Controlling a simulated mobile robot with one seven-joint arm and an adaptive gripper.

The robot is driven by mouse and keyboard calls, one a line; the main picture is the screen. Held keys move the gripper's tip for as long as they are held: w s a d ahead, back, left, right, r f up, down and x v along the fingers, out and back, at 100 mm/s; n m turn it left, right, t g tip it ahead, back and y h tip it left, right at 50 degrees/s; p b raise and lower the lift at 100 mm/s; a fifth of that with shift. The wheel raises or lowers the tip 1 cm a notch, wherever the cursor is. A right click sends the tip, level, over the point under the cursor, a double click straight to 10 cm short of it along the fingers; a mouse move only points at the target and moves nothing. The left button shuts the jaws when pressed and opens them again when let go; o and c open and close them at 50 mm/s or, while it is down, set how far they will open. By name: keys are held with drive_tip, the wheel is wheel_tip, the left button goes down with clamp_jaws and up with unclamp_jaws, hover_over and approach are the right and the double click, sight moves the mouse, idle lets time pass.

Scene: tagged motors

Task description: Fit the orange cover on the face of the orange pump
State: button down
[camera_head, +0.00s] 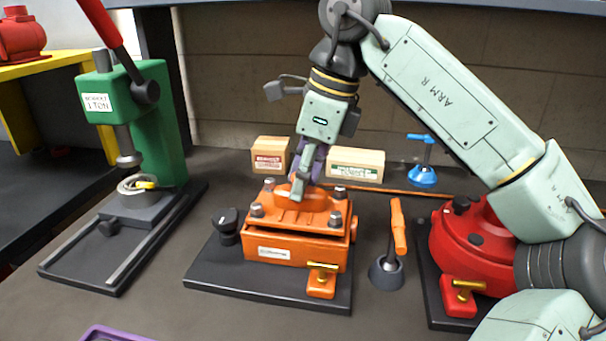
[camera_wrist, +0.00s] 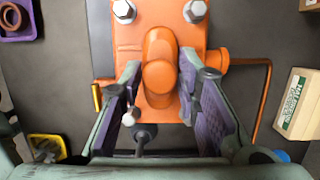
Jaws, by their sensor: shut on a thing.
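The orange pump (camera_head: 290,249) stands on a dark base plate in the middle of the bench, with a black knob at its left and a brass-handled valve in front. The orange cover (camera_head: 300,212), a plate with a raised rounded hump, lies level on the pump's upward face, with grey bolt heads at its corners. My gripper (camera_head: 302,184) points down from above and is shut on the hump. In the wrist view the fingers (camera_wrist: 158,105) stand on both sides of the cover's hump (camera_wrist: 160,75).
A green press (camera_head: 160,120) stands at the left, and a red pump (camera_head: 475,245) at the right. An orange-handled tool (camera_head: 397,230) stands close to the right of the orange pump. Two cartons (camera_head: 355,163) and a blue tool (camera_head: 422,175) are behind. The front bench is mostly clear.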

drive_tip(key=shift+f, duration=0.8)
idle(1.4)
drive_tip(key=c, duration=1.1)
unclamp_jaws()
wheel_tip(320, 180, up, 6)
drive_tip(key=p, duration=0.5)
drive_tip(key=v, duration=1.2)
